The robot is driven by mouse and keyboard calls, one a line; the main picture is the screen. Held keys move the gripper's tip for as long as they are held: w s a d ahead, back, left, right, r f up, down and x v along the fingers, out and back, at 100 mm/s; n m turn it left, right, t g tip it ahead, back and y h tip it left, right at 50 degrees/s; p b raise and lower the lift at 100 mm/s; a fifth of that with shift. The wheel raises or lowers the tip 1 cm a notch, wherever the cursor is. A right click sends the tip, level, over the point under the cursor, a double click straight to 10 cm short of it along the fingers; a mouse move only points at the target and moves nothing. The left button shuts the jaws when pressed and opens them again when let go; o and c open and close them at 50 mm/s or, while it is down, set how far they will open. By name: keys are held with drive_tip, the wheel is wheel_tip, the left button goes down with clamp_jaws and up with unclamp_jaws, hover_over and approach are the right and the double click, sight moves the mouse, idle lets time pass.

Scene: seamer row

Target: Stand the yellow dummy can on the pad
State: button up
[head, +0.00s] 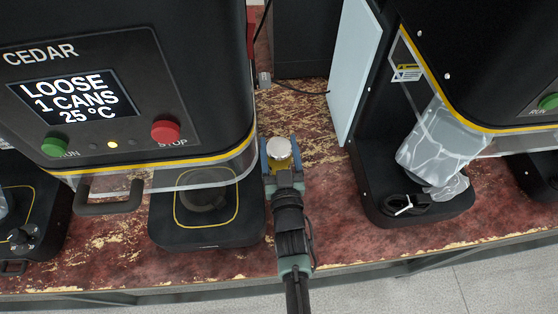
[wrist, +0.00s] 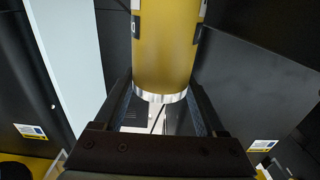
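The yellow dummy can (head: 279,150) shows its silver top in the head view, with a little yellow below. In the wrist view its yellow side (wrist: 166,45) fills the upper middle, with a silver rim lower down. My gripper (head: 280,158) has one finger on each side of the can and appears shut on it. The can is upright; whether its base touches the bench is hidden. The dark pad with a yellow outline (head: 219,222) lies left of my gripper, under the CEDAR machine. A dark round part sits above it and hides some of it.
The CEDAR machine (head: 130,60) has a clear guard and a handle (head: 108,208) beside the pad.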

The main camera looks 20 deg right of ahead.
clamp_jaws()
drive_tip(key=shift+r, duration=0.2)
